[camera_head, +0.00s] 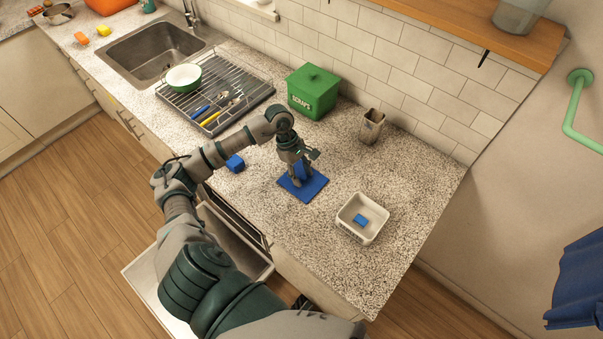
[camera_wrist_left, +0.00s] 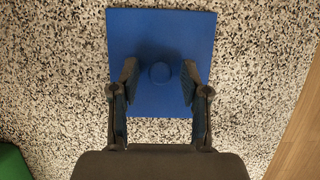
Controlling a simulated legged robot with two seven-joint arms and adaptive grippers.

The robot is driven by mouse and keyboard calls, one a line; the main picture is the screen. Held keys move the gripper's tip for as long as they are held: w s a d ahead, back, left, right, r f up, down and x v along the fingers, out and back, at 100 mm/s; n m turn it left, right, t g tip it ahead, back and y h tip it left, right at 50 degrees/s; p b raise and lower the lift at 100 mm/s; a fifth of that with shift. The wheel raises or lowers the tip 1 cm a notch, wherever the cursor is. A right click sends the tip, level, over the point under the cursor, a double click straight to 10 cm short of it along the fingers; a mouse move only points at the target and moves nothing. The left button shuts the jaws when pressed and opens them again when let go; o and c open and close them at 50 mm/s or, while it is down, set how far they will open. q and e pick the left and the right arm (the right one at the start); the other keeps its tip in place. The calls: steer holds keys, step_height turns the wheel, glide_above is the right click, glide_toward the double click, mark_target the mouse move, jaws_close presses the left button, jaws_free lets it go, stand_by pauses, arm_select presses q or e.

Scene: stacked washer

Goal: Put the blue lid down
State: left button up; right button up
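The blue lid (camera_head: 313,188) is a flat square plate that appears to lie on the speckled countertop. In the left wrist view the lid (camera_wrist_left: 160,30) shows a round knob (camera_wrist_left: 160,72) at its middle. My left gripper (camera_head: 302,181) points down over the lid. In the left wrist view its fingers (camera_wrist_left: 160,78) stand on either side of the knob with a visible gap on each side, so it is open and holds nothing. My right gripper is not in view.
A small blue block (camera_head: 235,163) sits beside my left forearm. A white tub (camera_head: 349,226) with a blue piece stands to the right. A green bin (camera_head: 313,95), a worn cup (camera_head: 371,127) and a dish rack (camera_head: 250,88) stand farther back. A drawer (camera_head: 140,275) is open below.

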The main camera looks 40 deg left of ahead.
mark_target(303, 176)
arm_select(q)
steer(key=shift+a+r, duration=0.15)
steer(key=shift+r, duration=0.2)
steer(key=v, duration=0.3)
steer(key=shift+r, duration=0.15)
steer(key=v, duration=0.8)
steer(key=shift+b, duration=0.35)
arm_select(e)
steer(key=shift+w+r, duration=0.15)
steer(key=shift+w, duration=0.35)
